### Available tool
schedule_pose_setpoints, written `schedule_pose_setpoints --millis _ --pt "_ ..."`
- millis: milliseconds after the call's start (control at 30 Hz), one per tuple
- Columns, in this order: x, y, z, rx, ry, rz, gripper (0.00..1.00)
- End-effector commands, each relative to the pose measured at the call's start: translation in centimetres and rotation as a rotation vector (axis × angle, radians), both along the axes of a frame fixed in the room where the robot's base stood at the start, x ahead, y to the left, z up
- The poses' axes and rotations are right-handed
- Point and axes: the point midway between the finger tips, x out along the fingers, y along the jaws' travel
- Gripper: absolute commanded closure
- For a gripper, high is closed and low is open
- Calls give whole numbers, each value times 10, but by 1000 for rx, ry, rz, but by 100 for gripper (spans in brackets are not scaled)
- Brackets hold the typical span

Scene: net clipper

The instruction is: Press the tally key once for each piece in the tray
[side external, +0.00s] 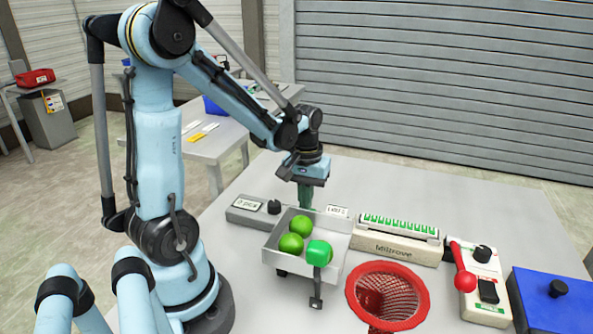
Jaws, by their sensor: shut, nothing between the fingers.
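A light grey tray (335,242) stands on the table in front of my arm. Two green balls lie in it, one behind (299,225) and one in front (291,243). A brighter green rounded block (319,253) shows at its front right corner; I cannot tell whether it lies inside or sits on the front wall. My gripper (305,197) points down just behind the tray, shut and empty, its tips close to the tray's back edge. A grey box with a small display (247,204) and a black knob (274,207) is left of my gripper. I cannot make out a tally key for certain.
A small white label (337,211) is right of my gripper. A beige unit with a green-marked row (398,243) stands beyond it. A red net basket (390,272), a white switch box with a red-knobbed lever (478,282) and a blue box (550,300) stand to the right.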

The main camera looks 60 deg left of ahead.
Motion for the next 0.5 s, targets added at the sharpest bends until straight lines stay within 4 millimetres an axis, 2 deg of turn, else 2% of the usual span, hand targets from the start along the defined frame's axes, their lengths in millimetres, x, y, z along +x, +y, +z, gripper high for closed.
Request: schedule_pose_setpoints --millis 500 --pt "1 0 -20 2 -2 1 100"
